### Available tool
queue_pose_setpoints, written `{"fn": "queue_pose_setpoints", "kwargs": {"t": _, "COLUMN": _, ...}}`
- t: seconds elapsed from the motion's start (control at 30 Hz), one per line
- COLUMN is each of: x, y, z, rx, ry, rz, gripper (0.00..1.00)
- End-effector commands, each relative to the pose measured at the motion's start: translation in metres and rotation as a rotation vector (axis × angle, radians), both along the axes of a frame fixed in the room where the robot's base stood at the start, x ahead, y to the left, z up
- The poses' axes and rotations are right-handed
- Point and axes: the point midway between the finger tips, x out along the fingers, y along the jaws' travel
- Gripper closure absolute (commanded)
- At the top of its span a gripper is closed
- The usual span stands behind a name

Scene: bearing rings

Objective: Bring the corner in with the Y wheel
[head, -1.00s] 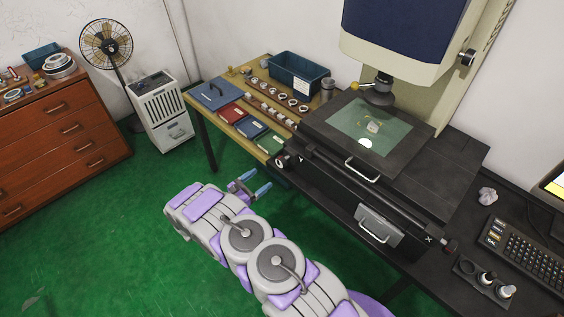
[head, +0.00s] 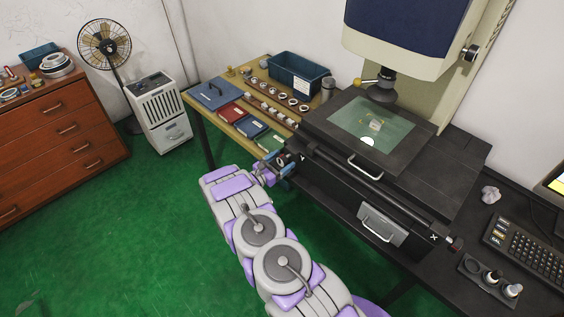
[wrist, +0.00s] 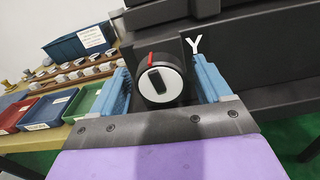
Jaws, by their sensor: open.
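The Y wheel (wrist: 160,82) is a black knob with a white face, a black grip bar and a red mark at its rim. A white letter Y is on the dark stage body beside it. My gripper (wrist: 163,88) is open, its blue fingers on either side of the wheel; contact cannot be told. In the head view my gripper (head: 276,168) is at the stage's left front corner, by the Y wheel (head: 283,160). The measuring stage (head: 322,128) has a lit green glass (head: 358,121) with a small pale part (head: 376,125) on it.
The X wheel (head: 455,243) is at the stage's right front. A wooden table (head: 205,105) with blue, red and green boxes, ring racks and a blue bin (head: 299,74) stands left of the stage. A keyboard (head: 530,246) lies at the right. Green floor is free at the left.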

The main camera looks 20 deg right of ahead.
Motion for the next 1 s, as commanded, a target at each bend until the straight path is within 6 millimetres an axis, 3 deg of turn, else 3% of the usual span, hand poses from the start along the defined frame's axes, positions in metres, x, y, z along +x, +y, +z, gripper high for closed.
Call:
{"fn": "queue_pose_setpoints", "kwargs": {"t": 0.17, "x": 0.0001, "y": -0.0034, "z": -0.0005, "rx": 0.003, "ry": 0.000, "rz": -0.001, "gripper": 0.23}}
{"fn": "queue_pose_setpoints", "kwargs": {"t": 0.73, "x": -0.0009, "y": -0.0031, "z": -0.0012, "rx": 0.004, "ry": 0.001, "rz": -0.003, "gripper": 0.77}}
{"fn": "queue_pose_setpoints", "kwargs": {"t": 1.0, "x": -0.0010, "y": -0.0018, "z": -0.0024, "rx": 0.005, "ry": 0.003, "rz": -0.001, "gripper": 0.78}}
